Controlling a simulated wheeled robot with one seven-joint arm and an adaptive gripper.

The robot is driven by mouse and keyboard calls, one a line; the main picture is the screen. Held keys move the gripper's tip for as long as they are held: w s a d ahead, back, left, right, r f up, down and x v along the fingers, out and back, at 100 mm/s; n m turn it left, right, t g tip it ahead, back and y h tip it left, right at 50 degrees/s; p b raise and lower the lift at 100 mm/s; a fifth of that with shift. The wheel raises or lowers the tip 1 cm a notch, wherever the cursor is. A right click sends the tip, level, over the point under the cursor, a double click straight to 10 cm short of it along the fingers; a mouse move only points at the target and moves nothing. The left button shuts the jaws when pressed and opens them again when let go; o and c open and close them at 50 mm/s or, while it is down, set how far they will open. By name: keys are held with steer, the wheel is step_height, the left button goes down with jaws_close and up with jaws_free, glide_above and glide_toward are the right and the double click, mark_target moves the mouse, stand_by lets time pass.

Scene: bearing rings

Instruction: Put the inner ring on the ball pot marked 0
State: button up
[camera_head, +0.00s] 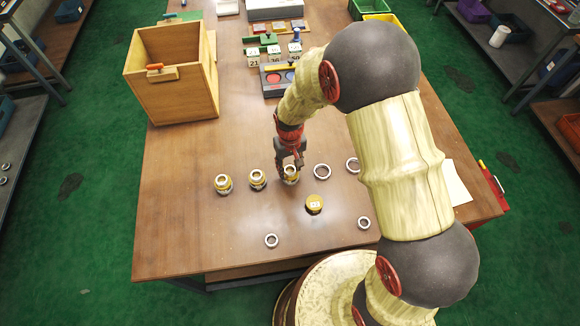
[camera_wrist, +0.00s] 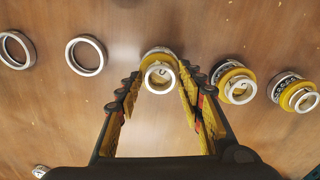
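Three ball pots with yellow bodies and silver rings stand in a row in the head view: a left pot (camera_head: 222,184), a middle pot (camera_head: 257,180) and a right pot (camera_head: 291,176). My gripper (camera_head: 290,168) points down over the right pot. In the wrist view its fingers (camera_wrist: 163,82) are spread on either side of that pot (camera_wrist: 158,75), with small gaps. The other pots (camera_wrist: 235,85) (camera_wrist: 299,94) are right of the fingers. Small marks show inside the pots, but I cannot read a 0 surely. A yellow capped piece (camera_head: 314,204) carries a white label.
Loose rings lie on the table: two larger ones (camera_head: 321,171) (camera_head: 353,164) right of my gripper, two smaller ones (camera_head: 271,240) (camera_head: 364,222) nearer. A wooden box (camera_head: 172,95) stands far left. Number blocks (camera_head: 276,54) and a panel (camera_head: 279,78) are behind. The left front table is clear.

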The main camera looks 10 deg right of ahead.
steer(key=shift+o, duration=0.9)
step_height(320, 180, up, 12)
steer(key=p, duration=0.2)
steer(key=shift+r, duration=0.25)
steer(key=s+d+r+m+t, duration=0.1)
steer(key=s+d+r, duration=0.25)
steer(key=r, duration=0.55)
steer(key=s+d+r+t, duration=0.2)
steer(key=s+r, duration=0.2)
steer(key=r, duration=0.5)
steer(key=s+d+r+t, duration=0.1)
steer(key=s+d+r, duration=0.1)
steer(key=s, duration=0.4)
steer(key=s+d+r+m+t, duration=0.1)
steer(key=s+d+r, duration=0.1)
steer(key=s+r, duration=0.3)
steer(key=shift+s+d+r+t, duration=0.15)
steer(key=shift+s+d+t, duration=0.15)
steer(key=shift+s, duration=0.7)
